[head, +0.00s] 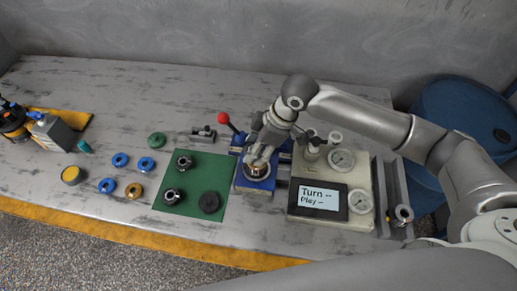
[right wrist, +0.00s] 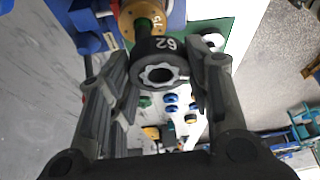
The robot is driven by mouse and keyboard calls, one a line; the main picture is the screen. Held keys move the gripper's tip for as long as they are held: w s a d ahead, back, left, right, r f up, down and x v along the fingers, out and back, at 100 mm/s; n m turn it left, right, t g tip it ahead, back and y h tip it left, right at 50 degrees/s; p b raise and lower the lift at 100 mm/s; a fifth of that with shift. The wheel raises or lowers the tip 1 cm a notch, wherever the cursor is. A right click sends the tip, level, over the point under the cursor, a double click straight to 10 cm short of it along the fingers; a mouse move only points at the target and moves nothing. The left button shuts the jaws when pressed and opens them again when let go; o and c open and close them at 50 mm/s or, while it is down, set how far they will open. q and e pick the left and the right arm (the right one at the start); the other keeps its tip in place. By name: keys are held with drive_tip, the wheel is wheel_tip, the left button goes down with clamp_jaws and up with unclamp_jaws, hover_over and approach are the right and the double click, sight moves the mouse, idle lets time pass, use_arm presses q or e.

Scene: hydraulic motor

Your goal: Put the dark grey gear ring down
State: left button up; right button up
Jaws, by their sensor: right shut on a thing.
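The dark grey gear ring (right wrist: 160,62), marked 62, has a toothed inner opening. In the right wrist view it sits between the two fingers of my right gripper (right wrist: 160,85), which is shut on it. In the head view my right gripper (head: 262,150) is over the blue fixture (head: 243,183), and the ring is hard to make out there. A brass-coloured part (right wrist: 135,12) marked 75 and a green shaft show just beyond the ring in the wrist view. I cannot tell whether the ring touches them. My left gripper is not in view.
A green mat (head: 226,172) left of the fixture holds dark round parts. A red-knobbed lever (head: 224,119) stands close to my gripper. A gauge unit (head: 330,170) with a display stands to the right. Blue rings (head: 120,160) and other small parts lie left on the table.

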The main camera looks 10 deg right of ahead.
drive_tip(key=shift+w+d+f, duration=0.15)
drive_tip(key=shift+w+f, duration=0.2)
drive_tip(key=f+p, duration=0.2)
drive_tip(key=f, duration=0.1)
drive_tip(key=shift+w+d+f+p, duration=0.1)
drive_tip(key=shift+w+d+p, duration=0.2)
drive_tip(key=shift+p, duration=0.1)
drive_tip(key=shift+f, duration=0.25)
drive_tip(key=shift+f, duration=0.1)
drive_tip(key=o, duration=1.3)
drive_tip(key=shift+f, duration=0.1)
drive_tip(key=shift+c, duration=0.2)
